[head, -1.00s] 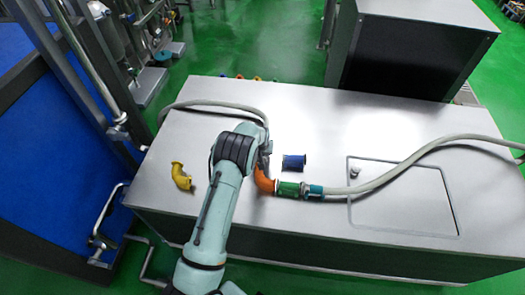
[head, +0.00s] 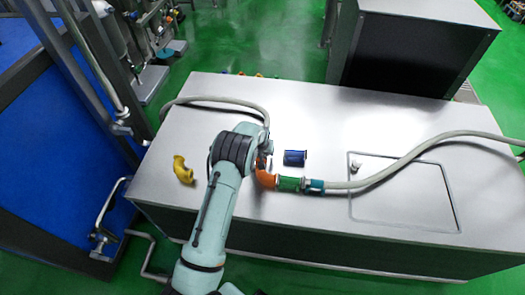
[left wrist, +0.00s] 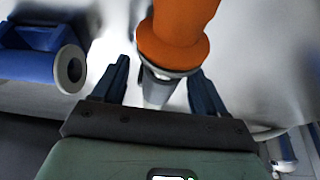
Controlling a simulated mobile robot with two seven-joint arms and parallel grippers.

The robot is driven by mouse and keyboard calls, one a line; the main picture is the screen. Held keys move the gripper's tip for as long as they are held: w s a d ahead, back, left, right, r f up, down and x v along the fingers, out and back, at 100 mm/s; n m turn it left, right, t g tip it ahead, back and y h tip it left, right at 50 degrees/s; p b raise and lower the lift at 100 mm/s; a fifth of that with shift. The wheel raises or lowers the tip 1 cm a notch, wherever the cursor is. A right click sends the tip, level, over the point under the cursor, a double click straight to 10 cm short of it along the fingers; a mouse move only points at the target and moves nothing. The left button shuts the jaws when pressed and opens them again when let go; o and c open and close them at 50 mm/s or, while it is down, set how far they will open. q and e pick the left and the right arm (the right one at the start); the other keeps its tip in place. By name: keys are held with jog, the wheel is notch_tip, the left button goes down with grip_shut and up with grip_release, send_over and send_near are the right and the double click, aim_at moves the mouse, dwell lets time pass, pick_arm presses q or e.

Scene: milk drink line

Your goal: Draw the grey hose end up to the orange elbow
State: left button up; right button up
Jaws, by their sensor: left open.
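The orange elbow (head: 265,179) lies on the grey metal top, with its right end against a green fitting (head: 289,184). In the left wrist view the orange elbow (left wrist: 178,38) reaches down from the top, its flanged rim near my fingers. The grey hose end (left wrist: 156,92) shows just below that rim, between my fingers; I cannot tell whether the two touch. The grey hose (head: 215,101) curves in from the left in the head view, and my arm hides its end. My left gripper (left wrist: 160,82) is open, its fingers either side of the hose end.
A teal fitting (head: 314,187) and a second hose (head: 420,152) run on to the right from the green fitting. A blue fitting (head: 295,158) lies behind the elbow, and a yellow elbow (head: 183,170) lies left of my arm. The right half is mostly clear around a panel outline.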

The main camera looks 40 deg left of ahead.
pick_arm(q)
jog(key=b+v, duration=0.1)
jog(key=v, duration=1.2)
jog(key=shift+r, duration=0.2)
jog(key=shift+s, duration=0.1)
